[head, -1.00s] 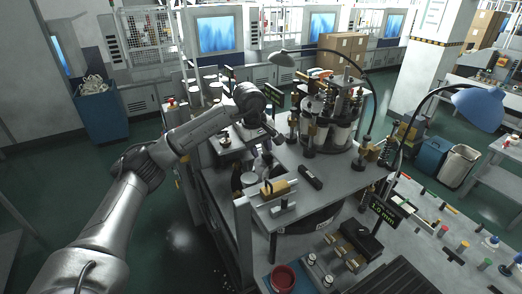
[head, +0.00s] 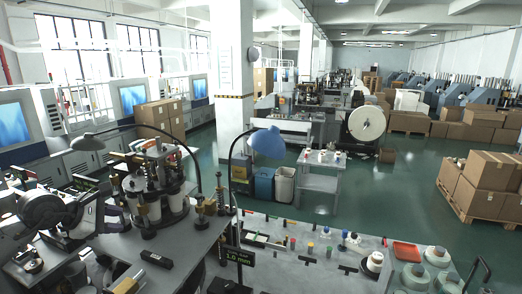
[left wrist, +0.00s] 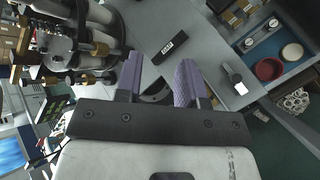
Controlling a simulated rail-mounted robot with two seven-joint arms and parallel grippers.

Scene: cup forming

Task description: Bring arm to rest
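My left gripper (head: 116,216) is at the left of the head view, above the grey machine table and beside the round cup-forming turret (head: 155,190). My left forearm is mostly cut off by the picture edge. In the left wrist view the two purple-grey fingers of the left gripper (left wrist: 160,82) stand apart with nothing between them. A black handheld device (head: 157,259) lies on the table; it also shows in the left wrist view (left wrist: 171,46), beyond the fingers. My right gripper is in neither view.
Turret cylinders (left wrist: 92,45) stand close to the left of the gripper in the wrist view. A blue lamp (head: 268,142) and a "1.0 mm" sign (head: 239,256) rise over a grey bench (head: 300,270). Open green floor (head: 400,195) lies beyond. A red bowl (left wrist: 269,69) shows at the wrist view's right.

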